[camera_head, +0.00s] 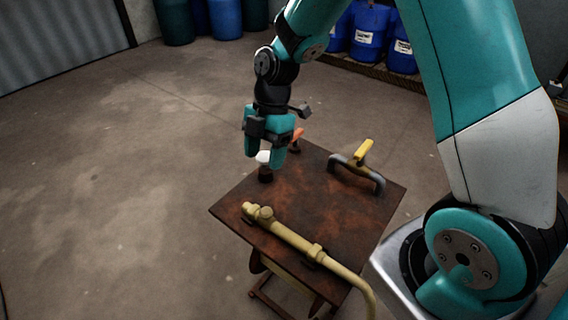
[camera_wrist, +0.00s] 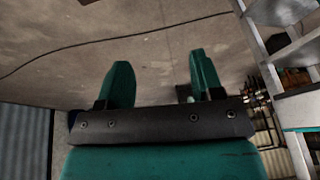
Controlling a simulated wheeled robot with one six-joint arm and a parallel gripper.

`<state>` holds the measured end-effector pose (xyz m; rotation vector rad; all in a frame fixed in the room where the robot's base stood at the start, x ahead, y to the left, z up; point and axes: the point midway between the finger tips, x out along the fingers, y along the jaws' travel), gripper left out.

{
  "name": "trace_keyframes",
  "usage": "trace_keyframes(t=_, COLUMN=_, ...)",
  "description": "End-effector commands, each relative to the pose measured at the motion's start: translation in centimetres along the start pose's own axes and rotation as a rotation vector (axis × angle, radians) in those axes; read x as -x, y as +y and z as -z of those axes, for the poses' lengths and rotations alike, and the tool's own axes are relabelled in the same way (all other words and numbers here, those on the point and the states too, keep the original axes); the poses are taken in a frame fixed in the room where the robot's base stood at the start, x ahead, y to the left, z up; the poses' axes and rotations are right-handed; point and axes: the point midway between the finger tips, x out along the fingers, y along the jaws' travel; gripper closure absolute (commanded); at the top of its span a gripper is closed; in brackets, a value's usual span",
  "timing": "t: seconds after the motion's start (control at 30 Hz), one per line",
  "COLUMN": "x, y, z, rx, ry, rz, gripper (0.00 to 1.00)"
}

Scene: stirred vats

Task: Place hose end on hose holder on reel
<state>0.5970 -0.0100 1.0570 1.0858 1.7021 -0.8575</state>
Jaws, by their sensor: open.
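A pale yellow hose (camera_head: 345,274) with a thicker fitting at its hose end (camera_head: 262,214) lies along the near edge of a rusty brown table top (camera_head: 320,205). It bends down off the table at lower right. A dark clip (camera_head: 312,258) shows under the hose; I cannot tell whether this is the hose holder. No reel is clearly visible. My gripper (camera_head: 267,155) is open above the table's far left edge, apart from the hose. In the wrist view my gripper (camera_wrist: 160,80) shows two spread fingers with nothing between them.
A white-topped thing (camera_head: 264,157) and a dark knob (camera_head: 265,174) are by my fingers. An orange handle (camera_head: 297,136) is behind them. A grey bracket with a yellow grip (camera_head: 363,152) stands at the table's far right. Blue drums (camera_head: 369,30) stand behind; left floor is clear.

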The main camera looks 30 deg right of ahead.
Motion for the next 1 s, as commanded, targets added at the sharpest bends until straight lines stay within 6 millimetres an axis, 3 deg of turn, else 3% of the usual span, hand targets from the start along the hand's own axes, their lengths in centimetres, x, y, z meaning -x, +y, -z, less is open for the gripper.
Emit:
trace_keyframes(t=0.03, x=2.0, y=-1.0, z=2.2, rx=-0.099, ry=-0.008, rz=-0.027, gripper=0.4)
trace_keyframes(t=0.2, x=6.4, y=-5.9, z=8.6, rx=-0.509, ry=0.004, rz=-0.094, gripper=0.4)
trace_keyframes(t=0.4, x=8.9, y=-12.5, z=13.9, rx=-0.95, ry=0.062, rz=-0.157, gripper=0.4)
trace_keyframes(t=0.5, x=9.2, y=-15.1, z=15.3, rx=-1.11, ry=0.093, rz=-0.17, gripper=0.4)
trace_keyframes(t=0.63, x=9.3, y=-17.0, z=16.2, rx=-1.236, ry=0.119, rz=-0.178, gripper=0.4)
trace_keyframes(t=1.0, x=9.2, y=-17.4, z=16.7, rx=-1.28, ry=0.128, rz=-0.179, gripper=0.4)
